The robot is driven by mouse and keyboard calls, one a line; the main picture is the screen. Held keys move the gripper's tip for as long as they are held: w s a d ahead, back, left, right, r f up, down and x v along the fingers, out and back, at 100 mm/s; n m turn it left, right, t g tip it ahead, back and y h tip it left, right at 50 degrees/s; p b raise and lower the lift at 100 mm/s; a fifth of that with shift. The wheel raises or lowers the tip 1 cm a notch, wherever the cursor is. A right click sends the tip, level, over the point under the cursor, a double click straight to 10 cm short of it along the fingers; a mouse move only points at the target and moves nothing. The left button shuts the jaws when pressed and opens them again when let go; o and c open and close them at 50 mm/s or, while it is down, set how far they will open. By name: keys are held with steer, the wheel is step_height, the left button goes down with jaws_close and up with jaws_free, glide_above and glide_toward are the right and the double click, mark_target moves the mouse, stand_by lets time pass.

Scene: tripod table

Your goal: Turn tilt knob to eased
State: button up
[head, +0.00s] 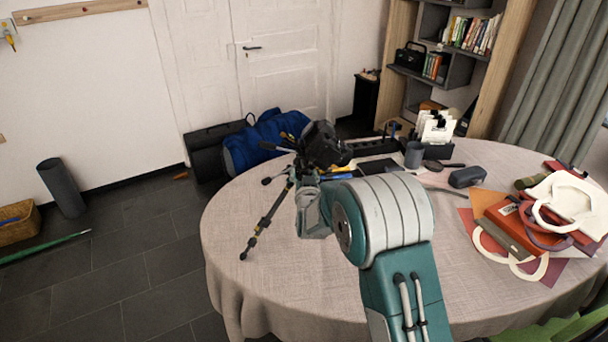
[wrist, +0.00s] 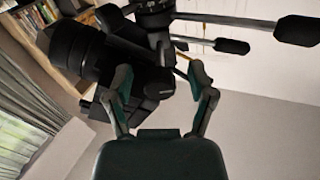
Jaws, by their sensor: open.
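A black camera (head: 322,145) sits on a small tripod (head: 265,215) standing on the round table (head: 290,290). In the wrist view the camera body (wrist: 90,50) fills the upper left, beside the round dark tripod head (wrist: 155,14). Two dark-gripped handles, a shorter one (wrist: 232,46) and a longer one (wrist: 298,30), reach out to the right. I cannot tell which part is the tilt knob or how it is set. In the head view my arm hides much of the tripod.
Bags (head: 530,225) lie at the table's right. A grey cup (head: 414,155), a dark case (head: 467,177) and a holder with white cards (head: 437,130) stand toward the back. A blue bag (head: 262,140) lies beyond the table. The front of the tabletop left of my arm is clear.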

jaws_close()
stand_by(0.4)
steer(key=m, duration=1.3)
steer(key=shift+m, duration=2.4)
steer(key=shift+f, duration=0.1)
